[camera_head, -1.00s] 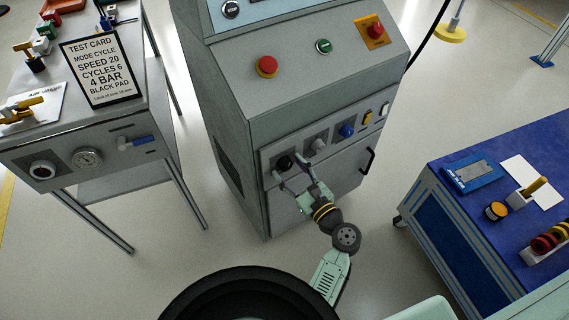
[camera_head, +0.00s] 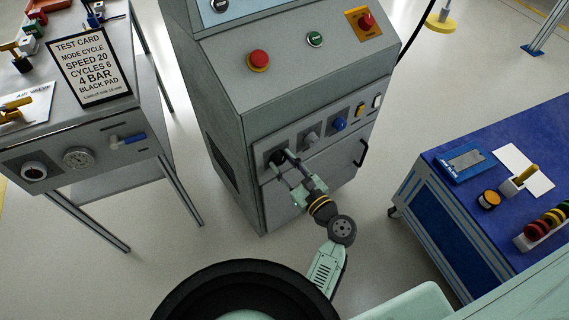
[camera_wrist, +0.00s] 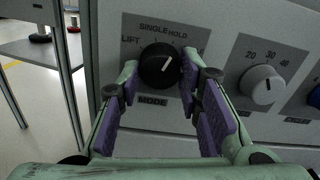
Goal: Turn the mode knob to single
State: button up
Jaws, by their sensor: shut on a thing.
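The black mode knob (camera_wrist: 161,66) sits above the word MODE on a grey plate (camera_wrist: 133,36). Its white pointer line leans to the upper right, roughly towards HOLD or just past it. LIFT, SINGLE and HOLD are readable around it; a label at the right is partly hidden by a finger. My gripper (camera_wrist: 160,73) is shut on the mode knob, one finger at each side. In the head view, the mode knob (camera_head: 277,157) is the leftmost control on the machine's front, and my gripper (camera_head: 287,161) reaches it from the lower right.
A grey knob (camera_wrist: 262,85) marked 20, 30, 40 is close to the right finger. A blue knob (camera_head: 339,124), yellow switch (camera_head: 360,110) and white switch (camera_head: 376,101) follow rightward. A black handle (camera_head: 363,152) sticks out below. A blue bench (camera_head: 440,215) stands right.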

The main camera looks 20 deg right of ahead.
jog(key=shift+n, duration=0.4)
jog(key=shift+c, duration=0.5)
jog(key=n+b, duration=0.1)
jog(key=n, duration=0.1)
jog(key=shift+n, duration=0.4)
jog(key=shift+r+n+b, duration=0.1)
jog(key=shift+n+b, duration=1.2)
jog(key=shift+n, duration=0.8)
jog(key=shift+d, duration=0.1)
jog(key=o, duration=1.2)
notch_tip(320, 180, up, 10)
jog(key=shift+c, duration=0.3)
